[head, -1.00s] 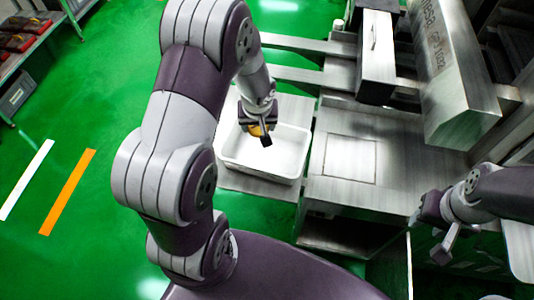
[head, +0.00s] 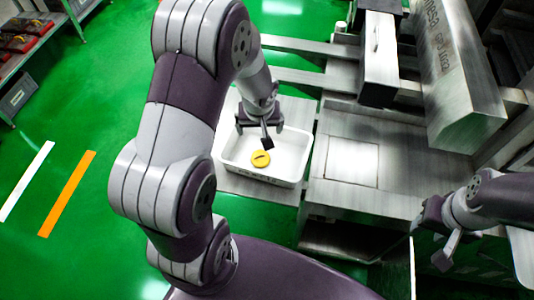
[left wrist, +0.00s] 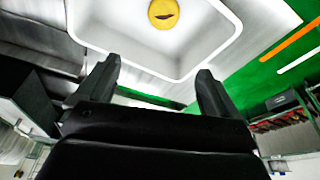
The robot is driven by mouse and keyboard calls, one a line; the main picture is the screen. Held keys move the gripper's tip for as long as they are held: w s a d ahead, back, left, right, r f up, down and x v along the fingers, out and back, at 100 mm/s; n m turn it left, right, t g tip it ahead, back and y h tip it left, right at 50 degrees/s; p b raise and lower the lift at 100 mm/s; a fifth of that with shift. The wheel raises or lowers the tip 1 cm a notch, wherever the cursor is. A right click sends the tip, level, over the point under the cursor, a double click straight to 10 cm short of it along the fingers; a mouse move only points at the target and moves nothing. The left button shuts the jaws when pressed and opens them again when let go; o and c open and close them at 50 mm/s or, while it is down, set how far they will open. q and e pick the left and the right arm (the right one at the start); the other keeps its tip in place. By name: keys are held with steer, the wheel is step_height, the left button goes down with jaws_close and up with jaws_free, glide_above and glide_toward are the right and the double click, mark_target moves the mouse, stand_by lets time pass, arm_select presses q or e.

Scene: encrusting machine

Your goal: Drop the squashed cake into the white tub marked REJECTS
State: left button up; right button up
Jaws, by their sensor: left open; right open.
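The squashed cake (head: 260,158) is a yellow disc with a dark slit. It lies inside the white tub (head: 232,166) in the head view, and it also shows in the left wrist view (left wrist: 164,13) within the tub (left wrist: 225,45). No REJECTS marking is readable from here. My left gripper (head: 258,136) is open and empty above the tub, with its fingers apart in the left wrist view (left wrist: 158,85). My right gripper (head: 432,240) is open and empty at the lower right, away from the tub.
The tub stands on a metal shelf (head: 240,187) beside the steel machine table (head: 340,195). Machine bars and a large housing (head: 460,85) stand at the back right. Green floor is open on the left. A rack with red items (head: 22,35) stands at the upper left.

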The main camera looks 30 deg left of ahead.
arm_select(q)
steer(key=v, duration=0.9)
steer(key=shift+r, duration=0.2)
steer(key=shift+s, duration=0.1)
steer(key=s+d+f+m+g+h, duration=0.1)
steer(key=s+d+m, duration=0.5)
steer(key=s, duration=0.4)
steer(key=shift+f, duration=0.3)
steer(key=shift+d, duration=0.1)
